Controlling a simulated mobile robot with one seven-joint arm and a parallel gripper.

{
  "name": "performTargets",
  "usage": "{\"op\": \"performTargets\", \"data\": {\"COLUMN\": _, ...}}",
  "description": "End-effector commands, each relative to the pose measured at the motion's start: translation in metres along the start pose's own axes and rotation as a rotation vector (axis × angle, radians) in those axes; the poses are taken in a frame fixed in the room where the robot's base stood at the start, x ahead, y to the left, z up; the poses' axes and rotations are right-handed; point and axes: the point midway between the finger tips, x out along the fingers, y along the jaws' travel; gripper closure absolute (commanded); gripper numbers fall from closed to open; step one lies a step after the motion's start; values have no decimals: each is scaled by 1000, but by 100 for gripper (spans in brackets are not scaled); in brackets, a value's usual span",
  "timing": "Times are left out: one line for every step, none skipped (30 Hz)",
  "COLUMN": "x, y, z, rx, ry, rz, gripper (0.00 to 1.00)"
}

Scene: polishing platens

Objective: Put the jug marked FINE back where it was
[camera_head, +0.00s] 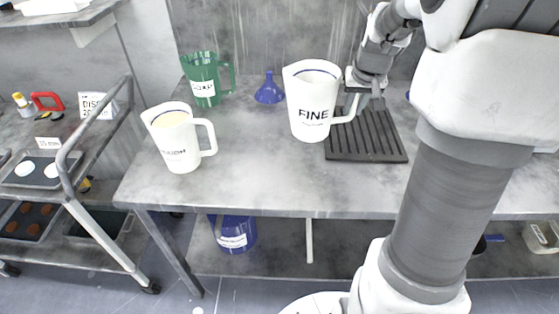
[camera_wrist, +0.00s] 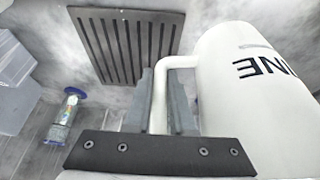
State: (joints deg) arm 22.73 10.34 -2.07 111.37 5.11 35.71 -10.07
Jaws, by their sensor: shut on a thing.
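The white jug marked FINE (camera_head: 308,102) is upright over the grey bench (camera_head: 240,172), left of the black ribbed mat (camera_head: 372,150). I cannot tell whether its base touches the bench. My gripper (camera_head: 366,92) is at the jug's right side, shut on its handle. In the wrist view, the handle (camera_wrist: 160,68) runs between the fingers of my gripper (camera_wrist: 163,100). The jug's body (camera_wrist: 225,85) is at the right there, its lettering inverted, and the ribbed mat (camera_wrist: 122,45) lies beyond.
Another white jug (camera_head: 178,150), with pale contents and partly legible lettering, stands at the bench's left. A green jug (camera_head: 203,85) and a blue funnel (camera_head: 269,92) stand farther back. Bare bench lies between the two white jugs. A trolley (camera_head: 75,190) is at the left.

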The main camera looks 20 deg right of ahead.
Motion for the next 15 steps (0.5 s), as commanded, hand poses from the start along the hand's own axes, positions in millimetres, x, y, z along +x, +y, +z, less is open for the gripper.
{"op": "performTargets", "data": {"x": 4, "y": -8, "z": 3, "rx": -4, "ry": -1, "rz": -3, "gripper": 100}}
{"op": "performTargets", "data": {"x": 6, "y": -14, "z": 6, "rx": -4, "ry": -2, "rz": -4, "gripper": 100}}
{"op": "performTargets", "data": {"x": 11, "y": -23, "z": 10, "rx": -7, "ry": -3, "rz": -4, "gripper": 100}}
{"op": "performTargets", "data": {"x": 14, "y": -30, "z": 13, "rx": -7, "ry": -3, "rz": -4, "gripper": 100}}
{"op": "performTargets", "data": {"x": 18, "y": -37, "z": 16, "rx": -8, "ry": -4, "rz": -4, "gripper": 100}}
{"op": "performTargets", "data": {"x": 22, "y": -46, "z": 20, "rx": -8, "ry": -3, "rz": -4, "gripper": 100}}
{"op": "performTargets", "data": {"x": 26, "y": -53, "z": 23, "rx": -9, "ry": -4, "rz": -4, "gripper": 100}}
{"op": "performTargets", "data": {"x": 29, "y": -60, "z": 26, "rx": -9, "ry": -3, "rz": -3, "gripper": 100}}
{"op": "performTargets", "data": {"x": 34, "y": -69, "z": 30, "rx": -9, "ry": -3, "rz": -4, "gripper": 100}}
{"op": "performTargets", "data": {"x": 37, "y": -75, "z": 32, "rx": -9, "ry": -3, "rz": -3, "gripper": 100}}
{"op": "performTargets", "data": {"x": 40, "y": -81, "z": 35, "rx": -8, "ry": -2, "rz": -3, "gripper": 100}}
{"op": "performTargets", "data": {"x": 43, "y": -88, "z": 38, "rx": -8, "ry": -2, "rz": -3, "gripper": 100}}
{"op": "performTargets", "data": {"x": 45, "y": -93, "z": 40, "rx": -6, "ry": -2, "rz": -3, "gripper": 100}}
{"op": "performTargets", "data": {"x": 47, "y": -96, "z": 41, "rx": -6, "ry": -2, "rz": -2, "gripper": 100}}
{"op": "performTargets", "data": {"x": 49, "y": -101, "z": 43, "rx": -5, "ry": -1, "rz": -2, "gripper": 100}}
